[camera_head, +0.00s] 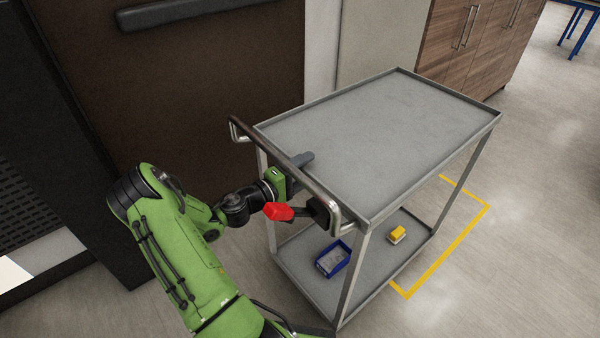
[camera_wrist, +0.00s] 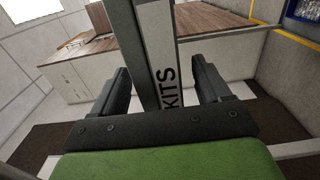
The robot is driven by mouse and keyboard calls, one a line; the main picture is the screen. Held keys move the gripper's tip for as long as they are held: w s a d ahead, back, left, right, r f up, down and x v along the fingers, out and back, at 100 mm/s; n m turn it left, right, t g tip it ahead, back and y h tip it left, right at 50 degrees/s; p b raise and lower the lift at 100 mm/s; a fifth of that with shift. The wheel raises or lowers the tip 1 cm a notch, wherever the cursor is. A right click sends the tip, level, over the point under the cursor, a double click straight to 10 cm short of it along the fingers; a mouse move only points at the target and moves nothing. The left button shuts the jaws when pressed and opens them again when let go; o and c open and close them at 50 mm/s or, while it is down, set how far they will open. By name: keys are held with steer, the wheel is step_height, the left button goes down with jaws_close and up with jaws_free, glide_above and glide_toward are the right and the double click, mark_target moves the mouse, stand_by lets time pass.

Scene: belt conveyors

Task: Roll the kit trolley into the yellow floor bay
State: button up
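The kit trolley (camera_head: 390,130) is a grey two-shelf cart with a bent metal handle (camera_head: 318,192) on its left end. The yellow floor bay (camera_head: 450,252) is a painted outline on the floor at the trolley's right; its left part is hidden by the trolley. The trolley's lower shelf (camera_head: 300,262) overlaps the outline in the picture. My gripper (camera_head: 308,184) is at the handle, fingers apart. In the wrist view, a dark bar (camera_wrist: 128,45) and a white "KITS" label (camera_wrist: 162,50) show between the open fingers (camera_wrist: 165,88); contact is not clear.
A blue bin (camera_head: 332,260) and a yellow item (camera_head: 397,235) sit on the lower shelf. A dark brown panel (camera_head: 200,90) and wood-fronted cabinets (camera_head: 470,40) stand behind. Blue table legs (camera_head: 574,28) show far right. Floor at the right is clear.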

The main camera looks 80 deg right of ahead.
jaws_close()
steer(key=shift+f, duration=0.15)
steer(key=shift+a+f, duration=0.1)
steer(key=shift+f, duration=0.1)
stand_by(0.3)
